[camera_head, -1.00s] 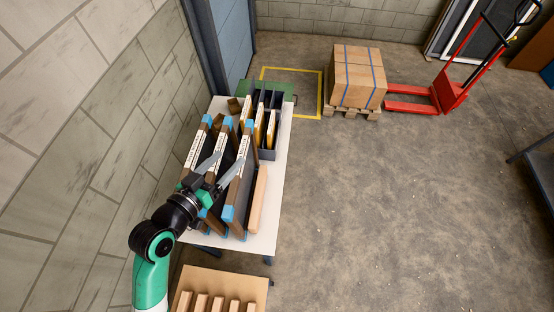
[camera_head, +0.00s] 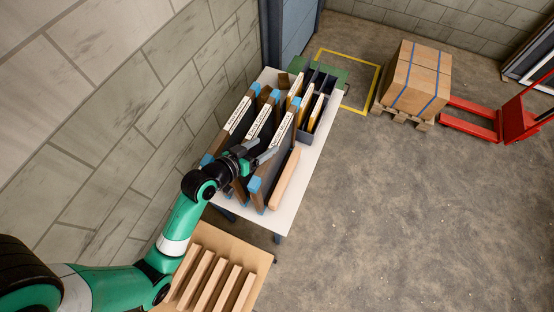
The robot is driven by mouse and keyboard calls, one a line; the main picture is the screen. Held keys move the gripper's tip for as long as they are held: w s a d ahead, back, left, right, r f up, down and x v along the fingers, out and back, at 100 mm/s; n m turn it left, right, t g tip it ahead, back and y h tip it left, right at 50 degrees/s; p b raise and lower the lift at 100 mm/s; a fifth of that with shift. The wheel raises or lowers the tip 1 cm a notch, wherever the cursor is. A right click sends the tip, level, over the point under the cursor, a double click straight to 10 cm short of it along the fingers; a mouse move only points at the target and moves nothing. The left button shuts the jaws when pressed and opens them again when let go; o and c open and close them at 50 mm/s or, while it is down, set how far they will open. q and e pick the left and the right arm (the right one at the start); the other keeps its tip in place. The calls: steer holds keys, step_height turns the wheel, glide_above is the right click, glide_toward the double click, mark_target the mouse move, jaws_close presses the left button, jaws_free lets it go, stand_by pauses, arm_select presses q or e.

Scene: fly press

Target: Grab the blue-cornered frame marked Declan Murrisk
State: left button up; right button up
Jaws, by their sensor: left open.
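Three dark, brown-edged frames with blue corners stand on edge, leaning side by side on a white table (camera_head: 318,143). They are the left frame (camera_head: 237,114), the middle frame (camera_head: 259,121) and the right frame (camera_head: 282,129). Each has a white label strip along its upper edge; the lettering is too small to read, so I cannot tell which says Declan Murrisk. My left gripper (camera_head: 267,148) is open over the near part of the middle and right frames, its fingertips by the lower ends of their labels. I cannot tell whether it touches them. It hides part of both frames. My right gripper is out of view.
A pale wooden bar (camera_head: 285,180) lies right of the frames. A dark divided rack (camera_head: 307,134) with yellowish boards stands behind them. A slatted wooden stand (camera_head: 262,262) is in front, and a block wall (camera_head: 110,120) runs close on the left.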

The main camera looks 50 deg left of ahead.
mark_target(272, 143)
arm_select(q)
steer(key=x, duration=0.5)
steer(key=shift+d+f, duration=0.1)
steer(key=shift+d, duration=0.15)
jaws_close()
steer(key=shift+f, duration=0.1)
stand_by(0.9)
